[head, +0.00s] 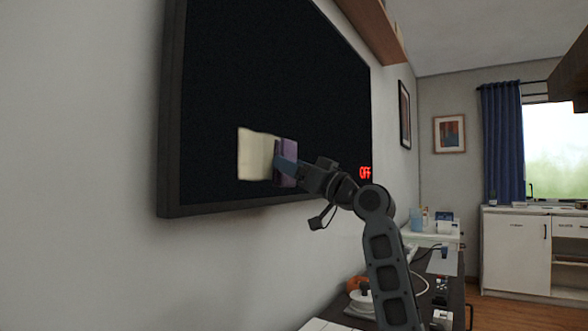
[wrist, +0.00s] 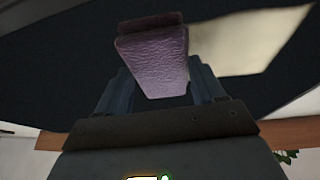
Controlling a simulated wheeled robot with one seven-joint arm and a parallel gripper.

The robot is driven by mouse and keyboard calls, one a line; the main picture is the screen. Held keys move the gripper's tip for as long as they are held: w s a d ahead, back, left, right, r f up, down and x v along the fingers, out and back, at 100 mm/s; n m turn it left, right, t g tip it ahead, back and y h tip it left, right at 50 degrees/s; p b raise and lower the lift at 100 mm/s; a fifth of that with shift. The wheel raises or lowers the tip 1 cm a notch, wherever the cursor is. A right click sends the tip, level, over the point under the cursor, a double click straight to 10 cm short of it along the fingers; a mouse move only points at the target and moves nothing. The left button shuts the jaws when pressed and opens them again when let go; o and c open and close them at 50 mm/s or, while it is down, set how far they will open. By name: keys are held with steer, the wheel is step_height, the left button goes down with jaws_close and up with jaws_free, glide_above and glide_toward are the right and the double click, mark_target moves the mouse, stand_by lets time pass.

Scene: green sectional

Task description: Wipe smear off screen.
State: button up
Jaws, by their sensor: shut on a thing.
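The dark wall-mounted screen (head: 270,80) fills the upper middle of the head view, with red "OFF" lettering at its lower right. A pale cream smear (head: 255,157) lies on its lower part. It also shows in the wrist view (wrist: 245,42). My gripper (head: 287,166) is shut on a purple textured cloth or pad (wrist: 155,60) and holds it at the screen, at the right edge of the smear. The pad (head: 288,152) appears to be against the screen, but I cannot tell for sure whether it touches. Part of the smear may be hidden behind the pad.
A wooden shelf (head: 375,25) is above the screen. Below stands a dark desk (head: 452,290) with several small items and a cable. A white cabinet (head: 516,248) is at the far right. The wall left of the screen is bare.

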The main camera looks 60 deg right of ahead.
steer(key=shift+w+a+p, duration=0.1)
steer(key=shift+a+p, duration=0.55)
steer(key=shift+a, duration=1.9)
steer(key=shift+s+a+p, duration=0.2)
steer(key=shift+a+p, duration=0.55)
steer(key=shift+a, duration=1.5)
steer(key=shift+s+a+p, duration=0.15)
steer(key=shift+a+p, duration=0.55)
steer(key=shift+a, duration=1.55)
steer(key=shift+w+r+p, duration=0.1)
steer(key=shift+r+p, duration=1.1)
steer(key=shift+r, duration=0.3)
steer(key=shift+d+f+b, duration=0.15)
steer(key=shift+d+b, duration=0.25)
steer(key=shift+d, duration=0.35)
steer(key=shift+d+b, duration=0.9)
steer(key=shift+d, duration=1.8)
steer(key=shift+w+d+b, duration=0.15)
steer(key=shift+d+b, duration=0.6)
steer(key=shift+d, duration=1.3)
steer(key=shift+d+b, duration=0.65)
steer(key=shift+d, duration=1.05)
steer(key=shift+w, duration=0.15)
